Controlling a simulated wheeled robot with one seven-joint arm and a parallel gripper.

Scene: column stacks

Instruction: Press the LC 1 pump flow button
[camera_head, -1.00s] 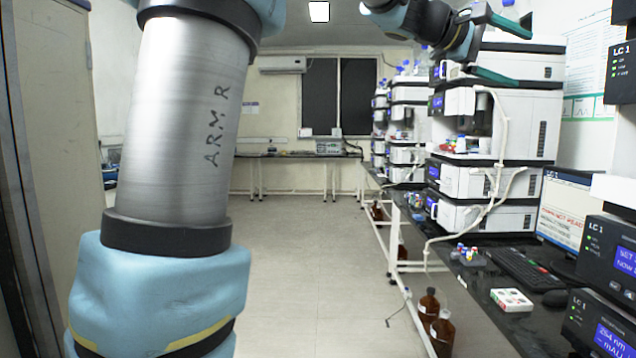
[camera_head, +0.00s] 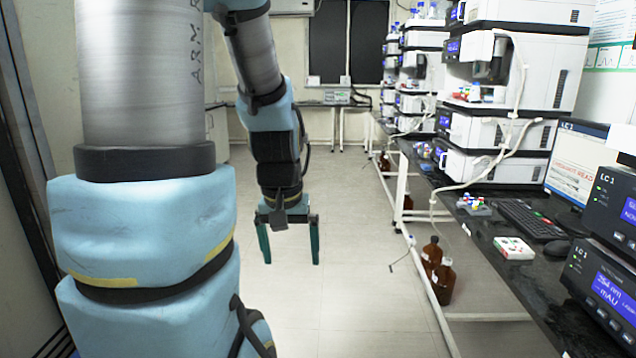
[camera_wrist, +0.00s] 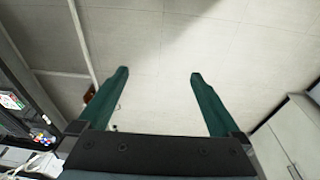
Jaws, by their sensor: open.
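The LC 1 stack stands at the right edge of the head view, partly cut off. Its upper module (camera_head: 612,212) carries an "LC 1" label and a blue screen. Its lower module (camera_head: 603,283) has a blue screen reading "254 nm mAU" and a row of small buttons (camera_head: 607,319) below it. I cannot tell which button is the pump flow button. My gripper (camera_head: 290,260) hangs over the floor aisle, fingers down, open and empty, well left of the stack. In the wrist view its two green fingers (camera_wrist: 158,75) are apart, with only floor between them.
The black bench (camera_head: 545,283) runs along the right with a keyboard (camera_head: 535,220), a mouse (camera_head: 557,248), a red-and-white box (camera_head: 514,248) and a monitor (camera_head: 577,168). White instrument stacks (camera_head: 522,85) stand farther back. The aisle floor is clear.

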